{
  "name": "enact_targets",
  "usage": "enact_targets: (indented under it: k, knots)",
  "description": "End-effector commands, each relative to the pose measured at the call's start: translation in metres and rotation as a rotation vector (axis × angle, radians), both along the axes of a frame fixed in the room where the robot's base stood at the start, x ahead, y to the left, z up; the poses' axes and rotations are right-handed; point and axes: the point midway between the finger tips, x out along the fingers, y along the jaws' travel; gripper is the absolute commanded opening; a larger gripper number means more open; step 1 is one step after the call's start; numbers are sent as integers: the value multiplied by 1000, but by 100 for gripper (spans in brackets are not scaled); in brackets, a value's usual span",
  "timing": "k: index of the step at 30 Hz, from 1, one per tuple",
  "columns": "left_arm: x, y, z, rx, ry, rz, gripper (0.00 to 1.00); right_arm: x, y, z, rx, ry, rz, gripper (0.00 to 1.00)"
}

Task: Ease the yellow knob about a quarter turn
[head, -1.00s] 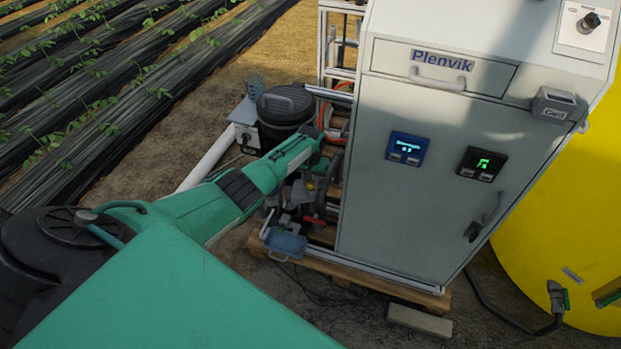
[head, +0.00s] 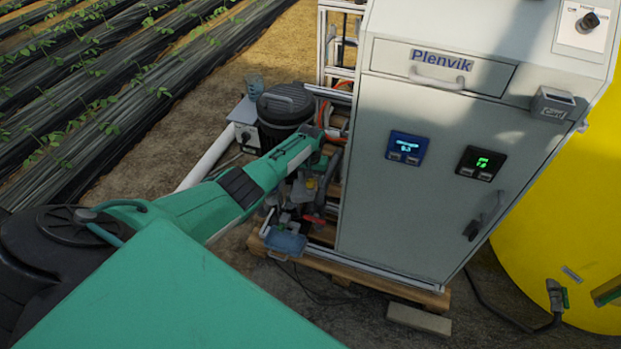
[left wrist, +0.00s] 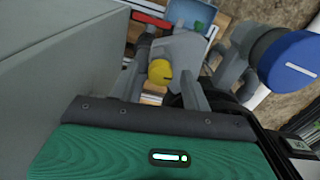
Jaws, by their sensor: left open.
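The yellow knob (left wrist: 159,72) shows in the left wrist view, above the dark edge of my gripper's palm. It also shows small in the head view (head: 310,184), among grey fittings left of the cabinet. My left gripper (left wrist: 163,62) is open, with a grey finger on either side of the knob. I cannot tell whether either finger touches it. In the head view my green left arm reaches to the fittings and its wrist partly hides them. My right gripper is not in view.
A blue-capped grey fitting (left wrist: 290,62) stands right of my gripper in the wrist view. A red handle (left wrist: 150,20) lies beyond the knob. A black lidded canister (head: 285,106) stands behind.

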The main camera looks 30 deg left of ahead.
Motion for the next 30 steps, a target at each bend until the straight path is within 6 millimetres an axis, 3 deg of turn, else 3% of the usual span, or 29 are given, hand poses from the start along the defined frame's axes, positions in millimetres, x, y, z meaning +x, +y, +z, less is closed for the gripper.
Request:
enact_targets:
  k: [8, 13, 21, 30]
  knots:
    - [0, 1, 24, 1, -2, 0, 48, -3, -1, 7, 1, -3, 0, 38]
    - [0, 1, 58, 1, -4, -1, 48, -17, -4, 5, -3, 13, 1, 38]
    - [0, 0, 112, 1, -3, 0, 48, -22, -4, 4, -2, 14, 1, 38]
    - [0, 0, 137, 0, 0, 0, 48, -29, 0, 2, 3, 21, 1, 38]
